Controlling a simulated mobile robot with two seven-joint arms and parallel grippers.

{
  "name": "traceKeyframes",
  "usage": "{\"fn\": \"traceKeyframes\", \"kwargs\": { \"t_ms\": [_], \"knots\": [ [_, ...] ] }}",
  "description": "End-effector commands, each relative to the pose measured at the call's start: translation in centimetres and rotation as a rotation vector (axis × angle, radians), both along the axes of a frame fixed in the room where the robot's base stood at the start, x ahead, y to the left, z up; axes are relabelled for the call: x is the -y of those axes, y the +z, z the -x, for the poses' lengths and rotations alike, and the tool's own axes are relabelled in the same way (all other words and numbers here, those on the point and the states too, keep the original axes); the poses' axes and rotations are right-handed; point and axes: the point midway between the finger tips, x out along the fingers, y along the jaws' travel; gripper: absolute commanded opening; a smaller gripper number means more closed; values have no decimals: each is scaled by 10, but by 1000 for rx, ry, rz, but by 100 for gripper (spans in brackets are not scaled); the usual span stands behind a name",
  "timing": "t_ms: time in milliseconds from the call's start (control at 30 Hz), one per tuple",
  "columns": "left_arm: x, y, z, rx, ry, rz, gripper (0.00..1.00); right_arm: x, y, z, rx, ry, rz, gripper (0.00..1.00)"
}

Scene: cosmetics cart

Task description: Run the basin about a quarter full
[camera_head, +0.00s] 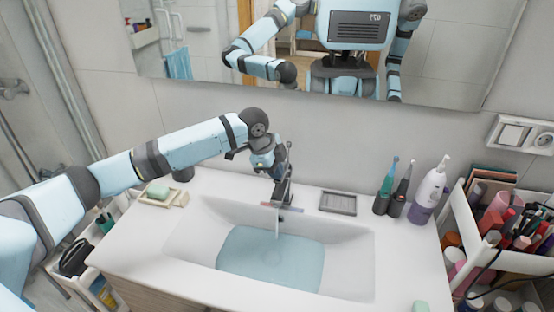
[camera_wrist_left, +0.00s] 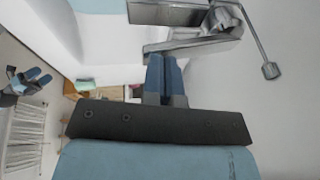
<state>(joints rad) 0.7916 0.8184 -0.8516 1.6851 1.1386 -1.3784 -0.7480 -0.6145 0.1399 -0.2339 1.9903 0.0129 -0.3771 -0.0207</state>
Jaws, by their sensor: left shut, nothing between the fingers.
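The white basin (camera_head: 345,245) is set in the counter and holds a pool of pale blue water (camera_head: 270,262) across its bottom. A thin stream runs from the grey faucet (camera_head: 283,192) into the pool. My left gripper (camera_head: 277,172) is at the faucet's upper part, by its lever; contact is unclear in the head view. In the left wrist view, the gripper's blue-grey fingers (camera_wrist_left: 165,78) are shut with nothing between them, close to the metal faucet body (camera_wrist_left: 185,14). A thin rod with a knob (camera_wrist_left: 270,70) sticks out beside it. My right gripper is not in view.
A soap dish with green soap (camera_head: 158,191) sits left of the basin. A grey tray (camera_head: 338,203), toothbrushes (camera_head: 388,180) and a purple-white bottle (camera_head: 430,190) stand to the right. A cosmetics cart (camera_head: 480,225) is at the far right. A mirror (camera_head: 440,60) hangs behind.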

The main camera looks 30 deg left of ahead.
Motion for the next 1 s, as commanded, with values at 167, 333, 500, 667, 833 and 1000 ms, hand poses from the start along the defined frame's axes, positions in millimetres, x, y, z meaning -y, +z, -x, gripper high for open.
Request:
{"fn": "traceKeyframes", "kwargs": {
  "t_ms": [167,333,500,667,833,1000],
  "knots": [
    [1,-5,3,65,-2,-15,0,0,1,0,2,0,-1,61],
    [1,-6,3,64,-2,-16,0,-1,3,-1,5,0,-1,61],
    [1,-4,3,63,-1,-16,0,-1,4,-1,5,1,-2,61],
    [2,8,3,64,0,-16,0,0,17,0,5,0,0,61],
    [6,33,2,63,2,-15,0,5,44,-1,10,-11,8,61],
    [1,55,7,70,3,-17,0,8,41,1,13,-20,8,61]
  ]
}}
